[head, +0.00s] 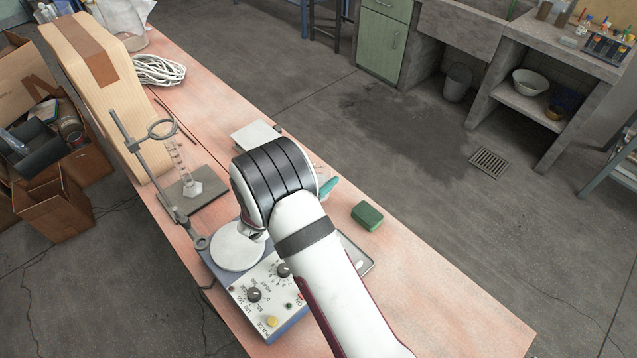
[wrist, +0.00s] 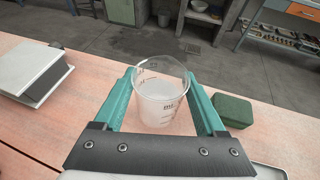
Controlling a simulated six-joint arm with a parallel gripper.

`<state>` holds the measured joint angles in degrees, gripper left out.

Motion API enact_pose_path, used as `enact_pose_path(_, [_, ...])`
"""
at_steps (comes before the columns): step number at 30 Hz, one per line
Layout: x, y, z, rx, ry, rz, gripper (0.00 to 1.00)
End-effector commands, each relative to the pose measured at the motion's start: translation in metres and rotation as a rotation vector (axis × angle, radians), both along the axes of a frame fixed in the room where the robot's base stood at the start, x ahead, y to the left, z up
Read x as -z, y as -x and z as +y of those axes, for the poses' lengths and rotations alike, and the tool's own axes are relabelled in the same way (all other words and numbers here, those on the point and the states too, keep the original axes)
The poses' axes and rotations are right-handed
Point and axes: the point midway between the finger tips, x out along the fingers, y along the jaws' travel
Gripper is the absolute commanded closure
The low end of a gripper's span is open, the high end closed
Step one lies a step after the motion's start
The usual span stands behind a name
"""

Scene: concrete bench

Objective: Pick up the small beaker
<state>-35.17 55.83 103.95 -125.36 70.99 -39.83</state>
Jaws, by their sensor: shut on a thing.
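The small beaker (wrist: 158,95) is clear glass with dark printed marks and shows in the middle of the wrist view, upright. My gripper (wrist: 163,90) has teal fingers on both sides of it and is shut on it. How far the beaker's base is from the bench cannot be told. In the head view my arm hides the beaker, and only a teal fingertip of my gripper (head: 328,187) shows beyond the wrist.
A green block (head: 367,215) lies right of my gripper. A hotplate stirrer (head: 268,290) and a ring stand with a graduated cylinder (head: 179,165) stand at left. The bench's front right is clear.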

Motion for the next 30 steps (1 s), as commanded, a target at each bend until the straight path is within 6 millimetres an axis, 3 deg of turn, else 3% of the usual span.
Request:
enact_pose_path(2, [-0.018,0.0,-0.001,0.001,-0.003,-0.004,0.92])
enact_pose_path(15, [-0.074,0.03,-0.097,0.002,-0.001,-0.002,0.92])
enact_pose_path(25, [-0.083,0.039,-0.122,0.061,0.0,0.0,0.92])
enact_pose_path(30, [-0.079,0.069,-0.169,0.362,-0.001,0.0,0.92])
